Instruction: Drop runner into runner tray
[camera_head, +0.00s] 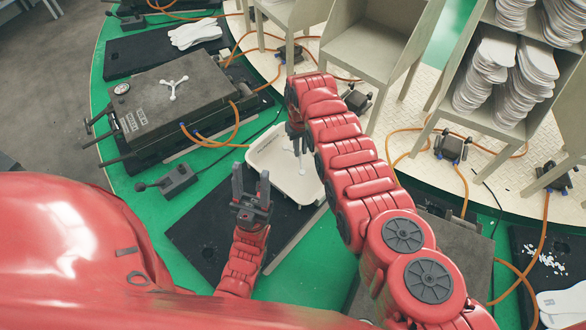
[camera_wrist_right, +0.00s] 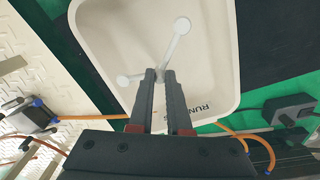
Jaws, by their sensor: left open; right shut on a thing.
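The white runner (camera_wrist_right: 179,40) is a thin branched piece with round ends. My right gripper (camera_wrist_right: 160,72) is shut on it near its middle. In the head view the right gripper (camera_head: 296,129) and the runner (camera_head: 301,158) are over the cream runner tray (camera_head: 264,164), partly hidden by my right arm. In the wrist view the tray (camera_wrist_right: 215,60) lies behind the runner and shows part of its dark lettering. I cannot tell the exact gap between runner and tray. My left gripper (camera_head: 250,174) is open and empty, beside the tray's lower left corner.
A grey mould (camera_head: 190,105) at the left carries another white branched piece (camera_head: 173,88). Shelves with stacked white insoles (camera_head: 515,75) stand at the upper right. Orange hoses (camera_head: 235,125) and a black pedal box (camera_head: 178,181) lie on the green floor. A black mat (camera_head: 205,225) lies below the tray.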

